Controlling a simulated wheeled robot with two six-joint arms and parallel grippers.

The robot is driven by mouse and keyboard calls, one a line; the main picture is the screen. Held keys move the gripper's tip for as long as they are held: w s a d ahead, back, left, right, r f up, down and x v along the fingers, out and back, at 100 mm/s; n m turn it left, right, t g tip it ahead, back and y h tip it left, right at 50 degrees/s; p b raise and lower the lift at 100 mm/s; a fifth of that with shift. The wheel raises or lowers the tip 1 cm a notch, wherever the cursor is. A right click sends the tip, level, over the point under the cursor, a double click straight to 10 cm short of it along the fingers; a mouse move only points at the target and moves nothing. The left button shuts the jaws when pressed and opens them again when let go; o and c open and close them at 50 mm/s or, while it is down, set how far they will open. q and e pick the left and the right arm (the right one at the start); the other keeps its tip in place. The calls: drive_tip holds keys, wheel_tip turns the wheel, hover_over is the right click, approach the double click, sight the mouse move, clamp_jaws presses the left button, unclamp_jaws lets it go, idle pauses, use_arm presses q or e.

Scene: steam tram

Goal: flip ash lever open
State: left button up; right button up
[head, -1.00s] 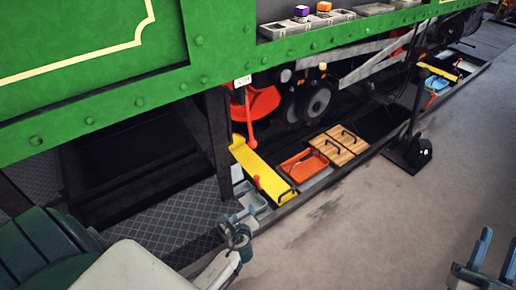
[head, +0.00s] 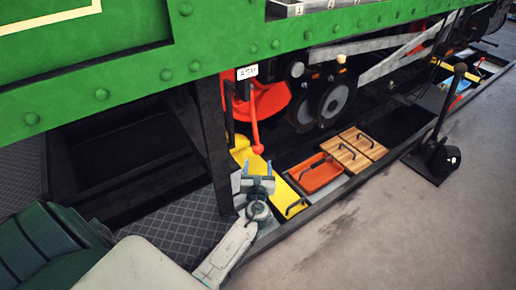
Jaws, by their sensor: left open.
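The ash lever (head: 254,122) is a red rod with a rounded lower end. It hangs down below the white ASH label (head: 247,72), in front of a red curved part (head: 272,100). My left gripper (head: 257,168) is open, with its two blue-grey fingertips pointing away from me. In the picture it is just below the lever's lower end and in front of the yellow plate. It looks empty and apart from the lever; the exact depth gap is hard to tell. My right gripper is out of view.
A green riveted beam (head: 300,48) runs above the lever, and a dark post (head: 207,140) stands to its left. The yellow plate (head: 288,195), an orange tray (head: 318,178) and wooden lids (head: 352,152) lie in the trough. A black floor lever (head: 436,150) stands right. The grey floor is clear.

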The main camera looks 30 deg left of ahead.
sight(258, 153)
use_arm(q)
drive_tip(key=b+x, duration=0.2)
drive_tip(key=x, duration=0.7)
drive_tip(key=shift+w+a, duration=0.15)
drive_tip(key=shift+c, duration=0.2)
